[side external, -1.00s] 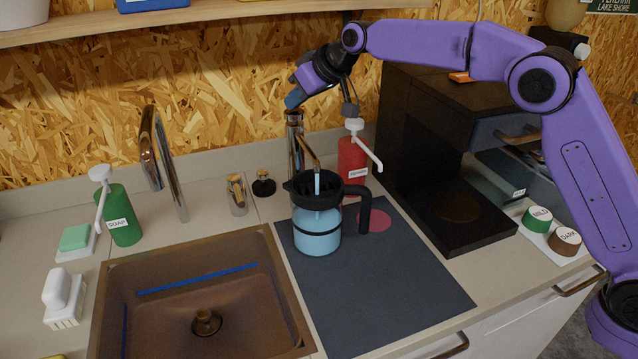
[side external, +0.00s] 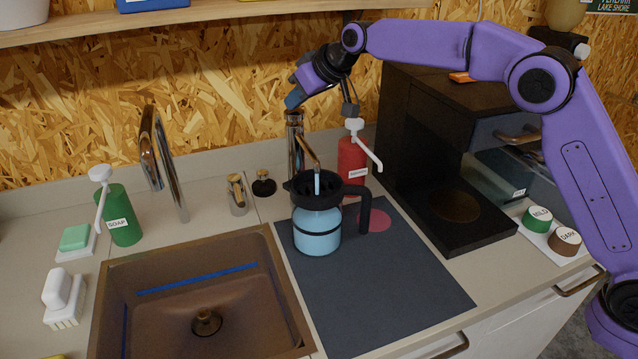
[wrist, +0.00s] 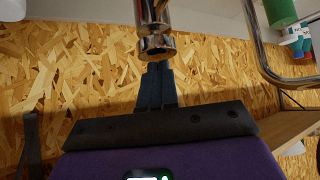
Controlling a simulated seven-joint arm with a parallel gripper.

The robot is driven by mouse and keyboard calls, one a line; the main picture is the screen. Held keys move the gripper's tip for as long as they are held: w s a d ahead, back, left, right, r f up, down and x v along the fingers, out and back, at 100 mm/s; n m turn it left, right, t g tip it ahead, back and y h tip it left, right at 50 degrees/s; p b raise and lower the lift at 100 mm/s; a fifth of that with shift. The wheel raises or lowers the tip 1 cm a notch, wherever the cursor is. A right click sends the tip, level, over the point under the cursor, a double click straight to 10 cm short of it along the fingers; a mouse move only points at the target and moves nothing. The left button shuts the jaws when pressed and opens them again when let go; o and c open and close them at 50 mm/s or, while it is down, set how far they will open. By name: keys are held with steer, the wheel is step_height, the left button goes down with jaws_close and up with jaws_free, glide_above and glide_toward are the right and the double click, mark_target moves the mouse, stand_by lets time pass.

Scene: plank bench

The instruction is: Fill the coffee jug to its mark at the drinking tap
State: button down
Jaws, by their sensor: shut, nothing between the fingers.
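The coffee jug (side external: 317,233) stands upright on the dark mat, with a black top and black handle. The drinking tap (side external: 295,150) is a slim chrome post behind the jug. A thin blue stream runs from its spout into the jug's top. My gripper (side external: 294,98) is shut and empty at the top of this tap. In the wrist view, my closed fingertips (wrist: 156,84) are right by the chrome tap top (wrist: 156,42); I cannot tell whether they touch.
The sink (side external: 205,300) with a tall curved faucet (side external: 160,160) lies left of the mat (side external: 385,290). A red pump bottle (side external: 352,158) stands close behind the jug. The black coffee machine (side external: 450,150) is to the right. The mat's front half is clear.

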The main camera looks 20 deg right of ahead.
steer(key=shift+f, duration=0.1)
steer(key=shift+r, duration=2.65)
steer(key=s+d+f+n+g, duration=0.1)
steer(key=s+f+n+g, duration=0.15)
steer(key=s, duration=1.15)
steer(key=s+d+f+n+g+h, duration=0.1)
steer(key=s+d+f, duration=0.3)
steer(key=s+d, duration=0.4)
steer(key=s+d+f+n+g+h, duration=0.1)
steer(key=s+d+f, duration=0.4)
steer(key=s, duration=1.2)
steer(key=s+d+f+n+g+h, duration=0.2)
steer(key=s+d+f, duration=0.3)
steer(key=s+d, duration=0.7)
steer(key=shift+s+d+g, duration=0.25)
steer(key=shift+d+g, duration=0.35)
steer(key=shift+g, duration=0.05)
